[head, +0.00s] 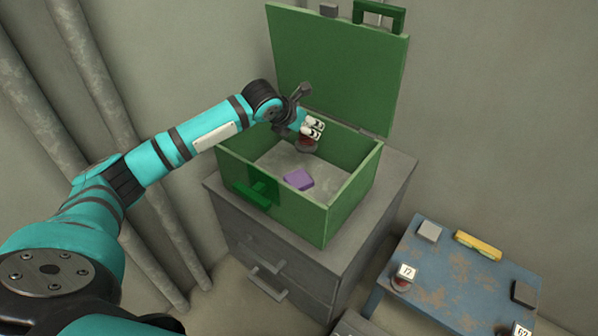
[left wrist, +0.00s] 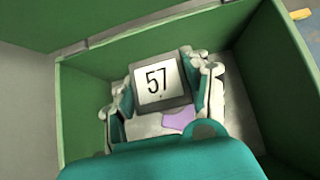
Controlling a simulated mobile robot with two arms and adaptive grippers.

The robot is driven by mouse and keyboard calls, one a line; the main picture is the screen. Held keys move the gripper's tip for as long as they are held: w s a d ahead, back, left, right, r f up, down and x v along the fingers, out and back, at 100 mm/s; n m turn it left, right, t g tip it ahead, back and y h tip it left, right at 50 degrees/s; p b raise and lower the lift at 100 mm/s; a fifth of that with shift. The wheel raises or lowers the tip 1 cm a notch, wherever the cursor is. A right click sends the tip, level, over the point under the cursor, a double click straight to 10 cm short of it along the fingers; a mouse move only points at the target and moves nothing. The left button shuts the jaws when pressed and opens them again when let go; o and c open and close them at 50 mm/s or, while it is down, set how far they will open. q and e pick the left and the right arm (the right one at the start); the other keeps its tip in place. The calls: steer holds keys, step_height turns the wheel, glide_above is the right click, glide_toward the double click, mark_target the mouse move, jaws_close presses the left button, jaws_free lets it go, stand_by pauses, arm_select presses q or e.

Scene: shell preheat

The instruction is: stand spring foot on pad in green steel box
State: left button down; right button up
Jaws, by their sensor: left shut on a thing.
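The green steel box (head: 300,222) stands open on a grey drawer cabinet, its lid raised at the back. A purple pad (head: 299,180) lies on the box floor; part of it shows in the left wrist view (left wrist: 179,121). My left gripper (head: 313,128) reaches into the box near the back wall and is shut on the spring foot (head: 306,147). The foot's dark-framed label reads 57 in the left wrist view (left wrist: 157,82). The foot looks reddish below the fingers and is behind the pad in the head view, apart from it. My right gripper is not in view.
The green lid (head: 340,70) stands upright behind my left gripper. The grey cabinet (head: 270,250) has drawer handles in front. A worn blue table (head: 450,290) at right carries another labelled foot (head: 402,280), a yellow piece (head: 478,246), a grey block (head: 429,231) and a dark block (head: 523,293).

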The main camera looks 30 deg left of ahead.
mark_target(301, 139)
arm_select(q)
steer(key=shift+r, duration=0.1)
steer(key=shift+f, duration=0.35)
step_height(301, 139, down, 4)
steer(key=shift+s+a+f+b, duration=0.1)
steer(key=shift+f+b, duration=0.15)
steer(key=shift+b, duration=0.15)
steer(key=shift+f+b, duration=0.55)
steer(key=shift+f, duration=1.9)
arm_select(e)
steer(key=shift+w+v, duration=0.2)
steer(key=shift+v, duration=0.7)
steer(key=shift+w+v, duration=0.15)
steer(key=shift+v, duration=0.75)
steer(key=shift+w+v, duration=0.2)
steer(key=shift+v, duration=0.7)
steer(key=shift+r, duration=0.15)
arm_select(q)
steer(key=shift+f, duration=0.15)
steer(key=c, duration=0.6)
jaws_free()
